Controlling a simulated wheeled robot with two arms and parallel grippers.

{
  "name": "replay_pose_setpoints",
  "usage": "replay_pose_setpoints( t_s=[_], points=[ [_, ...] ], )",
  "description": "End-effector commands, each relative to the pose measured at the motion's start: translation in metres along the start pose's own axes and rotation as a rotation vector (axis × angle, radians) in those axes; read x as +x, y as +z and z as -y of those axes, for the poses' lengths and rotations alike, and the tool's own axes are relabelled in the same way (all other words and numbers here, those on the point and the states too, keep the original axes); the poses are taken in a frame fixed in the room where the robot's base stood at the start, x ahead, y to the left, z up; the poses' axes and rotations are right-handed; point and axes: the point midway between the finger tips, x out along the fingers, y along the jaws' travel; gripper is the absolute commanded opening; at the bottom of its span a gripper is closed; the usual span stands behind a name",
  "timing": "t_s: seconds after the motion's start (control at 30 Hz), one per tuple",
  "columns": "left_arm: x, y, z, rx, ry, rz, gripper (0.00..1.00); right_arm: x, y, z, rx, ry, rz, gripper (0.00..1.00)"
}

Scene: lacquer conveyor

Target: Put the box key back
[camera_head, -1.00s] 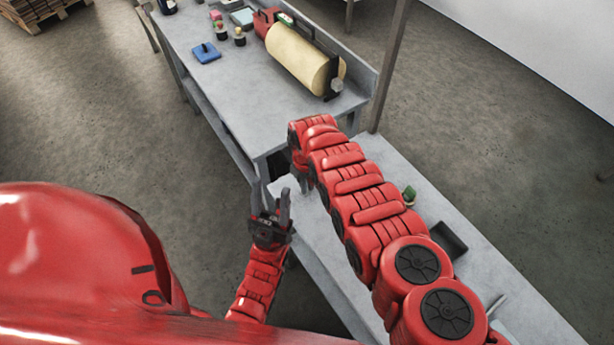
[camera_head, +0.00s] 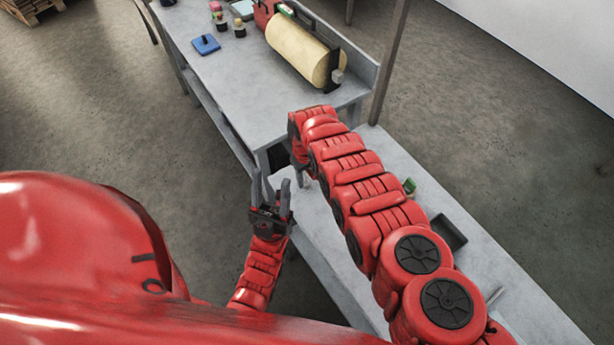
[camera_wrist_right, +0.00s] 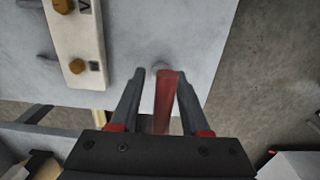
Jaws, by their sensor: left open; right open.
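A red bar (camera_wrist_right: 166,98), possibly the box key, shows in the right wrist view between the two fingers of my right gripper (camera_wrist_right: 160,88). The fingers are apart, with gaps beside the bar. A grey round part lies at its far end; its lower end is hidden by the gripper body. In the head view my right arm hides most of its gripper, above the near bench end. My left gripper (camera_head: 271,187) is open and empty, left of the right arm. No other candidate for the key is clear.
A beige plate with brass knobs (camera_wrist_right: 75,40) is left of the right fingers. A lower bench (camera_head: 515,275) carries a black tray (camera_head: 449,233) and a green item (camera_head: 409,187).

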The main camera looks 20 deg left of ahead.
Motion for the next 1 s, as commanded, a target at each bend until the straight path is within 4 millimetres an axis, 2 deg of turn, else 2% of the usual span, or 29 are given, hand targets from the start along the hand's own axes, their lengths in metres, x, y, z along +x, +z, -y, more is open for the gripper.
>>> replay_pose_setpoints(
  t_s=[0.33,0.6,0.8,1.0],
  points=[
    [0.0,0.0,0.0,0.0,0.0,0.0,0.5,-0.032,0.0,-0.001,0.001,0.002,-0.001,0.46],
    [-0.019,0.003,-0.001,0.0,0.0,0.0,0.5,-0.07,-0.002,-0.001,0.0,0.002,-0.005,0.46],
    [-0.025,0.004,-0.001,0.0,0.0,0.001,0.5,-0.101,-0.002,-0.001,0.0,0.003,-0.006,0.46],
    [-0.026,0.004,-0.001,0.0,0.0,0.0,0.5,-0.117,0.0,0.0,0.0,0.001,-0.002,0.46]
  ],
)
